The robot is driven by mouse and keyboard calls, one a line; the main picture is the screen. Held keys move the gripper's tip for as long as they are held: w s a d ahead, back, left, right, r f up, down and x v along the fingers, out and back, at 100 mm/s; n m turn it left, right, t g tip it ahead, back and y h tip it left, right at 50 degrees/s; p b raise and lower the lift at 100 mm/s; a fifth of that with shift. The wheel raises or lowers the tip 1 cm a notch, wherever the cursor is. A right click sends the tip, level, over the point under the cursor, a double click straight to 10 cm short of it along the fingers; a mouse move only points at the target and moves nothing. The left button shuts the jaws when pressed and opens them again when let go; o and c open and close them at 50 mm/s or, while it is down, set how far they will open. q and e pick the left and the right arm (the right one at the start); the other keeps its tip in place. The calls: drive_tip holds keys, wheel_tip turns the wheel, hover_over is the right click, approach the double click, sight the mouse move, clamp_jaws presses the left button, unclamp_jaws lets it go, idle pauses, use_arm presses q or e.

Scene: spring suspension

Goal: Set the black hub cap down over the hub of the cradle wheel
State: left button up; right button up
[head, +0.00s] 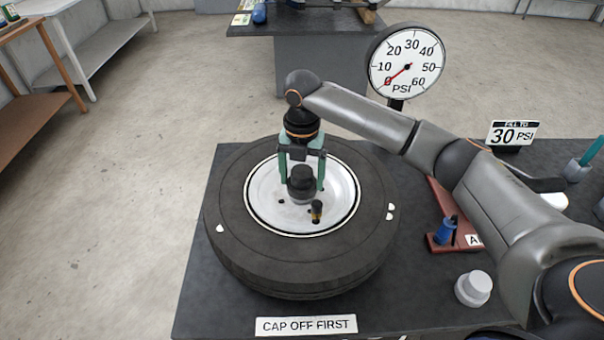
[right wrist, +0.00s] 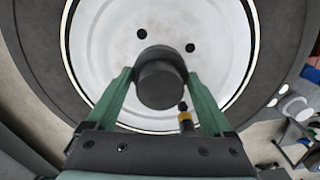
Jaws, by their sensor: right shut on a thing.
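The cradle wheel is a black tyre (head: 240,240) with a white rim disc (head: 262,205), lying flat on the dark table. The black hub cap (head: 301,184) is at the middle of the disc, between the green fingers of my right gripper (head: 302,188). The right wrist view shows the cap (right wrist: 160,84) with the gripper's fingers (right wrist: 160,95) on either side of it. The hub is hidden beneath the cap, and I cannot tell whether the cap touches it. A valve stem with a brass band (head: 316,211) stands on the disc in front of the cap. My left gripper is out of view.
A round pressure gauge (head: 406,62) stands behind the wheel. A "30 PSI" sign (head: 512,132), a red-brown holder with a blue item (head: 445,231) and a light grey knob (head: 473,288) are to the right. A "CAP OFF FIRST" label (head: 306,325) lies at the front.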

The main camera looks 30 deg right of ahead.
drive_tip(key=shift+f, duration=1.15)
drive_tip(key=o, duration=1.1)
drive_tip(key=shift+o, duration=0.2)
drive_tip(key=shift+r, duration=3.5)
drive_tip(key=shift+s, duration=0.1)
